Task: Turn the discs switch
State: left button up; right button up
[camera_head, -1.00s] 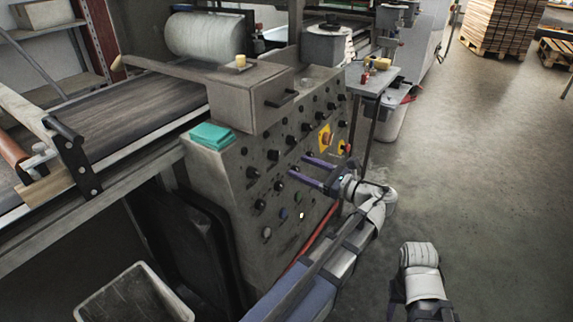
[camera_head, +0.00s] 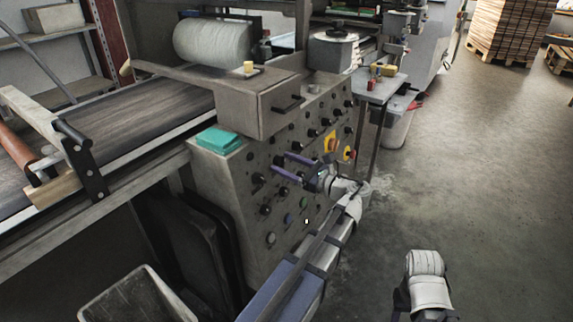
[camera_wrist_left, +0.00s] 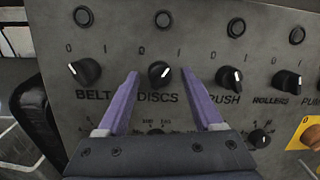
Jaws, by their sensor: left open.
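The discs switch (camera_wrist_left: 160,73) is a black knob with a white mark, above the label DISCS in the left wrist view. In the head view my left gripper (camera_head: 287,167) reaches the knob panel (camera_head: 240,191) from the right. Whether the fingers touch the knob cannot be told. My right gripper is out of sight; only part of my right arm shows at the bottom.
A red and yellow stop button (camera_head: 331,143) sits farther right on the panel. Open floor lies to the right.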

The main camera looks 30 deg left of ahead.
pick_arm(q)
jog(key=shift+c, duration=0.4)
grip_shut()
jog(key=shift+n, duration=0.3)
jog(key=n, duration=0.3)
jog(key=shift+w+g, duration=0.15)
jog(key=shift+g, duration=0.25)
jog(key=n, duration=0.3)
jog(key=shift+g, duration=0.3)
jog(key=n+g+p, duration=0.1)
jog(key=n, duration=0.5)
jog(key=shift+w+r+n+h, duration=0.1)
jog(key=shift+n+h, duration=0.2)
jog(key=shift+n, duration=0.1)
jog(key=shift+n+g+p, duration=0.3)
